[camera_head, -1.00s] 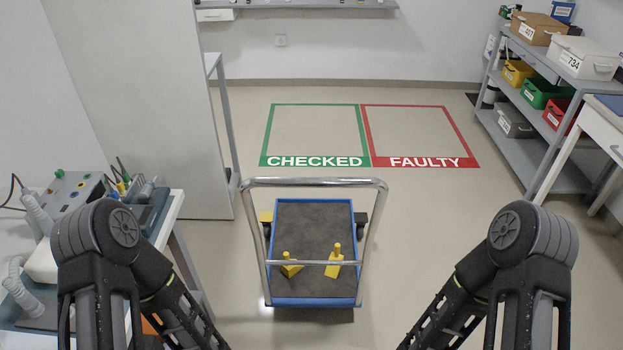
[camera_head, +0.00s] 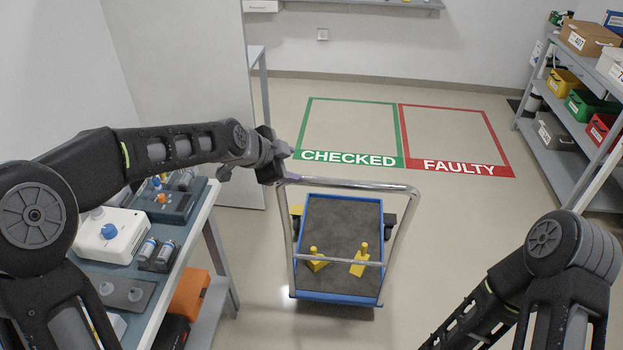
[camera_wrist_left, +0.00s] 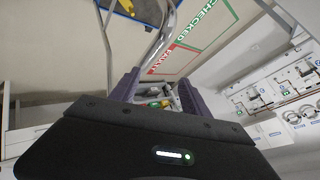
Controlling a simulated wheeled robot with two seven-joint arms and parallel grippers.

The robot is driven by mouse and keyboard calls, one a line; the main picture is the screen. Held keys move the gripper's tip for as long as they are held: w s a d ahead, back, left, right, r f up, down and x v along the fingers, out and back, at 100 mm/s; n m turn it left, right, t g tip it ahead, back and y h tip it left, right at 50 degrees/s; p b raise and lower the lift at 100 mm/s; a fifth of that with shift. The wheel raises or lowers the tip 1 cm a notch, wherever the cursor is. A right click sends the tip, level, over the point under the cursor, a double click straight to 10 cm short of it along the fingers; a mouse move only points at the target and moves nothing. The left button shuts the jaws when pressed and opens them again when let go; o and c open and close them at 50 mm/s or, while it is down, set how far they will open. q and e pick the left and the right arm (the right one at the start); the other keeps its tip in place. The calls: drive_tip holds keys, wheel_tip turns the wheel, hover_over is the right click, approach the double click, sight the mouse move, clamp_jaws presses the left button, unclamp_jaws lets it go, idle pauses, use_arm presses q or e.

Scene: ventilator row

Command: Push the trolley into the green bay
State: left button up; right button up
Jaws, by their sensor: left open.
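The trolley (camera_head: 341,232) has a dark deck with a blue rim and a chrome push handle (camera_head: 350,186) at its near side. Two yellow pieces (camera_head: 338,261) show on the deck. The green bay (camera_head: 350,128), marked CHECKED, is on the floor beyond the trolley. My left gripper (camera_head: 277,166) is open at the left upper corner of the handle. In the left wrist view the chrome tube (camera_wrist_left: 163,38) runs close to the open fingers (camera_wrist_left: 158,92); I cannot tell whether they touch it. My right arm shows at lower right, but its gripper is out of view.
A red bay (camera_head: 455,135), marked FAULTY, adjoins the green one on the right. A shelf rack (camera_head: 560,150) with bins stands at the right. A bench (camera_head: 205,215) with devices is at the left, near a pale partition (camera_head: 185,70).

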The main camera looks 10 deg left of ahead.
sight(309, 181)
use_arm(q)
drive_tip(key=shift+s+f+m+g, duration=0.15)
drive_tip(key=shift+s+m+g, duration=0.05)
drive_tip(key=shift+m, duration=0.6)
drive_tip(key=shift+s+f+m+g, duration=0.1)
drive_tip(key=shift+s+m+g, duration=0.15)
drive_tip(key=shift+m, duration=0.55)
drive_tip(key=shift+s+f+m+g, duration=0.15)
drive_tip(key=shift+s+m, duration=0.05)
drive_tip(key=shift+m, duration=0.6)
drive_tip(key=shift+w+d+f, duration=0.1)
drive_tip(key=shift+f, duration=0.05)
drive_tip(key=x, duration=0.7)
drive_tip(key=shift+f, duration=0.1)
drive_tip(key=b+x, duration=0.2)
drive_tip(key=x, duration=0.1)
drive_tip(key=shift+d+f, duration=0.1)
drive_tip(key=shift+f, duration=0.05)
drive_tip(key=shift+b+x, duration=0.35)
drive_tip(key=shift+x, duration=0.5)
use_arm(e)
drive_tip(key=shift+f, duration=1.4)
use_arm(q)
drive_tip(key=shift+w, duration=0.1)
use_arm(e)
drive_tip(key=shift+o, duration=0.4)
